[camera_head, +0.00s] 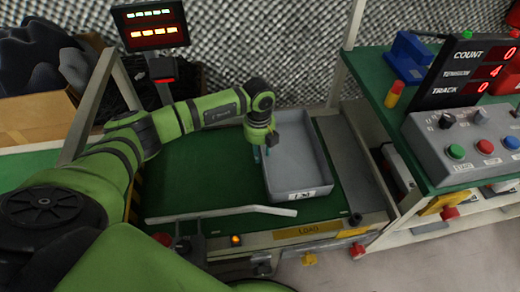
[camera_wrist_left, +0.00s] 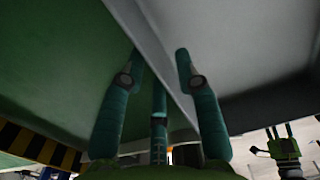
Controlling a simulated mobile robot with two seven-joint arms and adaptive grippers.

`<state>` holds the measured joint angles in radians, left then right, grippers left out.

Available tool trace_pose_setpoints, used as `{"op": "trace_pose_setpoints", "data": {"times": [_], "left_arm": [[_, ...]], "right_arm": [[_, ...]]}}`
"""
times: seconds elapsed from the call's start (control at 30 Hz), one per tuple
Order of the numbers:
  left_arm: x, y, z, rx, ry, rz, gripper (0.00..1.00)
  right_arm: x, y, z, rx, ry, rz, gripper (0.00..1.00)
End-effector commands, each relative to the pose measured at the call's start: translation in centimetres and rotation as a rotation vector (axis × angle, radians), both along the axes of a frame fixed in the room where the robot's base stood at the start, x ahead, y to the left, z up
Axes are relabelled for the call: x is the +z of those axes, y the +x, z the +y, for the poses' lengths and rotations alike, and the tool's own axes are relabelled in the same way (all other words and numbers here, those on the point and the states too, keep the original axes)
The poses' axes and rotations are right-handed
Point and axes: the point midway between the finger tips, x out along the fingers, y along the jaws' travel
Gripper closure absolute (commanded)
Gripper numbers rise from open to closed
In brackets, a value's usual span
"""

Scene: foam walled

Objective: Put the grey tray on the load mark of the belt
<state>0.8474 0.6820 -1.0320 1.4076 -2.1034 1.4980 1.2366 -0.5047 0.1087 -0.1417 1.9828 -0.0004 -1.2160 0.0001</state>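The grey tray (camera_head: 298,190) is a shallow open box, apparently empty, with a small label on its front wall. It sits on the right part of the green belt (camera_head: 215,185), behind the yellow LOAD mark (camera_head: 310,230) on the front edge. My left gripper (camera_head: 264,150) is at the tray's left wall. In the left wrist view its teal fingers (camera_wrist_left: 160,62) straddle the tray wall (camera_wrist_left: 150,50), one outside and one inside. A gap shows between the inner finger and the wall. My right gripper (camera_wrist_left: 280,133) appears small at the lower right, its fingers apart.
A pale bent guide bar (camera_head: 222,213) runs along the belt's front. To the right stands a bench with a grey button panel (camera_head: 465,145) and a red-digit counter (camera_head: 480,72). A display on a post (camera_head: 150,25) stands behind the belt. Bare belt lies left of the tray.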

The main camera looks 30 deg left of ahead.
Motion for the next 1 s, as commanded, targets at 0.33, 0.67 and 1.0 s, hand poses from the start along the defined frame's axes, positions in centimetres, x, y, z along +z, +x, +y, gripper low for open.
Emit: {"op": "trace_pose_setpoints", "data": {"times": [0.33, 0.67, 1.0], "left_arm": [[4.8, 0.1, 0.1, -0.001, -0.001, -0.006, 0.68], [10.9, 0.0, 0.1, 0.0, 0.0, -0.002, 0.68], [12.3, -0.1, 0.2, 0.0, 0.0, 0.0, 0.68]], "right_arm": [[-2.4, -0.8, -0.1, 0.003, -0.003, 0.022, 0.6], [-5.1, -1.8, -0.2, 0.006, -0.003, 0.037, 0.6], [-5.7, -2.1, -0.2, 0.007, -0.004, 0.039, 0.6]]}}
